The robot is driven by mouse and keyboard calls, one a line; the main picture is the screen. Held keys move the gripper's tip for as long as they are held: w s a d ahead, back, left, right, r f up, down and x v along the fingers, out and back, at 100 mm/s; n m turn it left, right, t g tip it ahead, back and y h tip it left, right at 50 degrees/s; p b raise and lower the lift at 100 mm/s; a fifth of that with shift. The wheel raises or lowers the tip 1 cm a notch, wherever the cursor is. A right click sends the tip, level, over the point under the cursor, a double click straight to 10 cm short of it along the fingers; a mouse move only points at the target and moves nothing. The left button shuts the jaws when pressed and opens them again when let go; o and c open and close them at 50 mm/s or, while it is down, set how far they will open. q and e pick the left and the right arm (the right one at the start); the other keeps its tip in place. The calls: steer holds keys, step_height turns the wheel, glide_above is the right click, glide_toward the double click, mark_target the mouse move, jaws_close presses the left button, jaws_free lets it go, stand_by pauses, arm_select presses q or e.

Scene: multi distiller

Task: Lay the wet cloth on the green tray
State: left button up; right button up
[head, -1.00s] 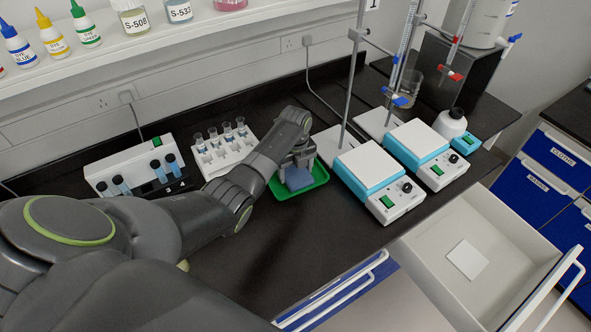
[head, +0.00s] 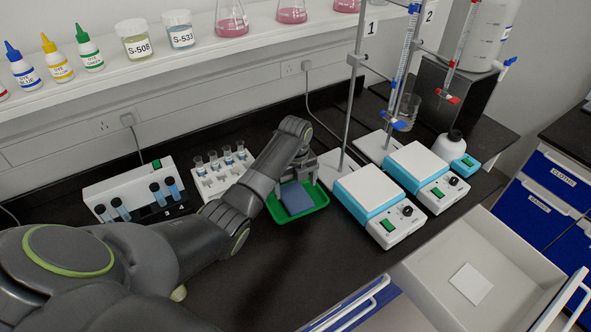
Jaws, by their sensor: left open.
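The wet cloth is a folded blue square (head: 296,199) lying in the green tray (head: 312,204) on the black bench in the head view. My left gripper (head: 294,176) is open just above and behind the cloth, apart from it as far as I can see. The cloth's far edge is partly hidden by the gripper. My right gripper is not in view.
Right of the tray stand two stirrer plates (head: 369,189) with stands and burettes. A white tube rack (head: 222,170) and a white device with tubes (head: 134,187) are at left. An open drawer (head: 440,262) holds a white square (head: 471,283).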

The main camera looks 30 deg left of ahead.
mark_target(296, 196)
arm_select(q)
step_height(296, 196, up, 8)
steer(key=b, duration=0.1)
steer(key=shift+f, duration=0.1)
stand_by(0.5)
